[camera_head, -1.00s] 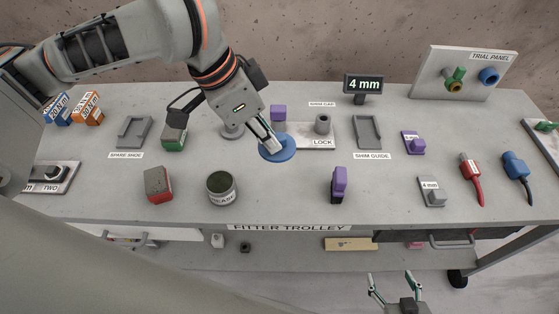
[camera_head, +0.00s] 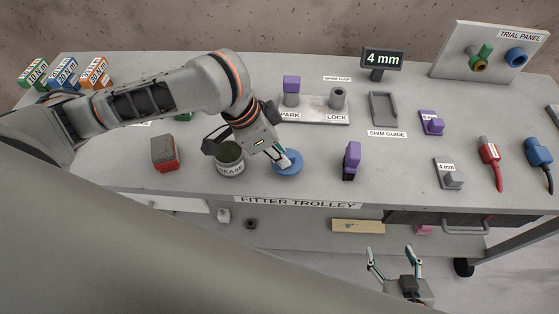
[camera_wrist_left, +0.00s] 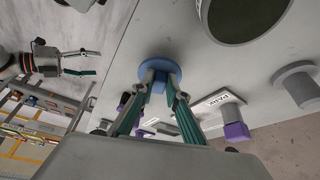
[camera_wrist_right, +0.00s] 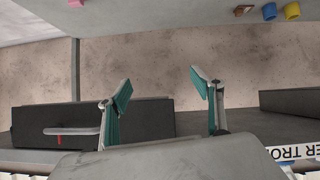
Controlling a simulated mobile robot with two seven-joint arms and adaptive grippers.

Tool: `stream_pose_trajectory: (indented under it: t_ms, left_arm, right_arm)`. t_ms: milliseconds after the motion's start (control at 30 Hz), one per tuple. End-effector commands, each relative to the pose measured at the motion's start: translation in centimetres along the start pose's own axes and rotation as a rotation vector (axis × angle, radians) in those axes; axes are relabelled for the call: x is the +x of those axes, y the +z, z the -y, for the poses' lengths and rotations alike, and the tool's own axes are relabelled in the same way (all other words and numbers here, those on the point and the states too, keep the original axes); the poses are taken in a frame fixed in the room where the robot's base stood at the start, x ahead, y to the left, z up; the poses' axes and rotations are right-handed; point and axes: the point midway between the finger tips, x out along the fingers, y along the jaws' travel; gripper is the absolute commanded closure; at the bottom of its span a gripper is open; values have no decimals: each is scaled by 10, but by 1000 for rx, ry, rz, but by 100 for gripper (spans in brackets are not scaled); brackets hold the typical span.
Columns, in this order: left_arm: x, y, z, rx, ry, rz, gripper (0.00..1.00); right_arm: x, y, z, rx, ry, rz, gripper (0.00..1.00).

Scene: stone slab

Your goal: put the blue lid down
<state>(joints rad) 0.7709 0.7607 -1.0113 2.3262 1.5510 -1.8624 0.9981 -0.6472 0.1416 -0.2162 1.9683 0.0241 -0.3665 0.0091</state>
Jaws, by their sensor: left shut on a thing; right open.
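The blue lid (camera_head: 288,166) is a round disc close to the grey trolley top, just right of the grease tin (camera_head: 230,163). My left gripper (camera_head: 283,158) is shut on the lid's raised middle. In the left wrist view the lid (camera_wrist_left: 160,66) shows between the fingertips (camera_wrist_left: 158,80), with its disc near the grey surface. I cannot tell whether it touches. The tin (camera_wrist_left: 247,20) looks open and dark inside there. My right gripper (camera_head: 393,256) is open and empty in front of the trolley; its spread fingers also show in the right wrist view (camera_wrist_right: 160,95).
A purple-topped piece (camera_head: 352,160) stands right of the lid. The PARK and LOCK plate (camera_head: 315,108) lies behind. Bare tabletop lies between lid and purple piece, and the trolley's front edge (camera_head: 300,202) is near.

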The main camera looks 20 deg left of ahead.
Motion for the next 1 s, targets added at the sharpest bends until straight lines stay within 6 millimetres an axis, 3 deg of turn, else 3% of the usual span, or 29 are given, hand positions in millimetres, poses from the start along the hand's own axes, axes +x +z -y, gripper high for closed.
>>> stream_pose_trajectory:
  t_ms: [167, 533, 567, 600, 633, 1000]
  left_arm:
    - [25, 11, -1, -1, 2, 2, 100]
    - [26, 11, 0, -2, 1, 1, 100]
    - [26, 11, 0, -2, 0, 0, 83]
    - [26, 11, 0, -2, 0, 0, 73]
    - [26, 11, 0, -2, 0, 0, 69]
    - [25, 10, 0, 0, 1, 0, 69]
  right_arm:
    - [6, 13, 1, 0, 0, 7, 34]
    - [5, 15, 0, 0, 1, 15, 34]
    - [5, 14, 0, 0, 2, 15, 34]
    - [5, 14, 0, 1, 2, 13, 34]
    - [5, 13, 0, 1, 2, 12, 34]
    - [5, 10, 0, 2, 4, 5, 34]
